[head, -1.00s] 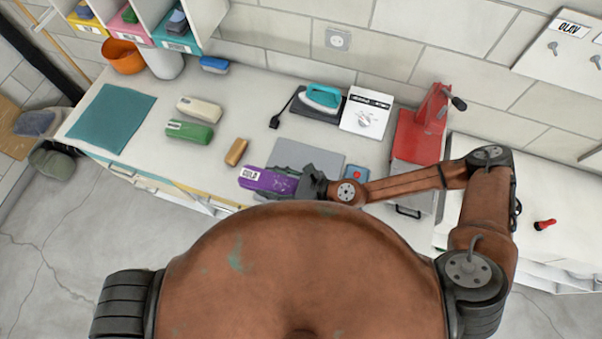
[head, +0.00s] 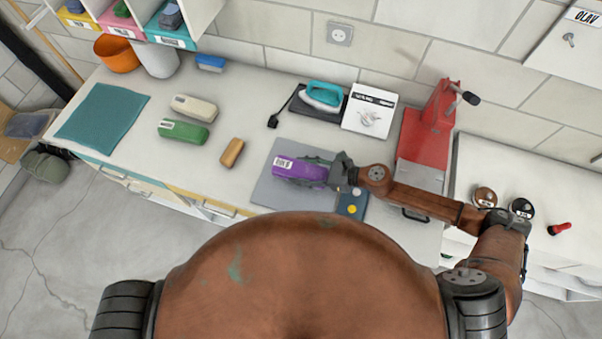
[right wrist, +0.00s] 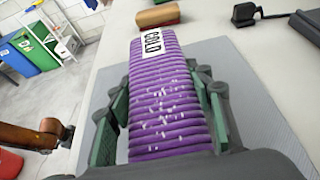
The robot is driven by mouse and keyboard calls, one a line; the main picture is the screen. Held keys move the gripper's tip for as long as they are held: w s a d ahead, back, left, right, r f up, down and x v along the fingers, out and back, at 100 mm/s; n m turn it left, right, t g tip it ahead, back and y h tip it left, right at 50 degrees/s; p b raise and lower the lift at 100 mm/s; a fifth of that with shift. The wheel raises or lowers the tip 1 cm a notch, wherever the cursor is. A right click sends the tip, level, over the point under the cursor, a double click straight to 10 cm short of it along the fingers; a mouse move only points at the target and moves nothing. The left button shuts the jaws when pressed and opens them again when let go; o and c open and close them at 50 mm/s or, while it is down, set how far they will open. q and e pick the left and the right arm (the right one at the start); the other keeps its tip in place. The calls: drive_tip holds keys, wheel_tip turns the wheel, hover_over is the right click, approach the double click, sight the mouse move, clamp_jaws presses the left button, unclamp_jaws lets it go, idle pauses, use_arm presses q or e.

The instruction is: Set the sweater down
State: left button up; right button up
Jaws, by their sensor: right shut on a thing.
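The sweater is a purple, ribbed, folded bundle with pale specks and a white label (head: 290,170). In the right wrist view the sweater (right wrist: 165,95) lies lengthwise between the green-sided fingers, and its label reads COLD. My right gripper (head: 322,171) is shut on the sweater's right part. The sweater is over the grey mat (head: 265,190) on the counter; I cannot tell whether its underside touches the mat. My left gripper does not show in the head view.
A tan block (head: 231,152) lies left of the mat. A green bundle (head: 183,131) and a cream bundle (head: 194,107) lie further left. A red press (head: 425,130) stands right. A blue card (head: 352,203) lies by the mat.

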sight(325, 176)
drive_tip(key=shift+f, duration=0.95)
drive_tip(key=shift+f, duration=0.3)
drive_tip(key=o, duration=1.4)
drive_tip(key=shift+r, duration=0.2)
drive_tip(key=shift+s+d+r, duration=0.1)
drive_tip(key=shift+d+r, duration=0.05)
drive_tip(key=b+v, duration=0.1)
drive_tip(key=v, duration=0.9)
drive_tip(key=shift+s+d+b, duration=0.1)
drive_tip(key=shift+d+b, duration=0.15)
drive_tip(key=shift+b, duration=0.15)
drive_tip(key=shift+s+d+r, duration=0.15)
drive_tip(key=shift+d+r, duration=0.2)
drive_tip(key=shift+d, duration=0.1)
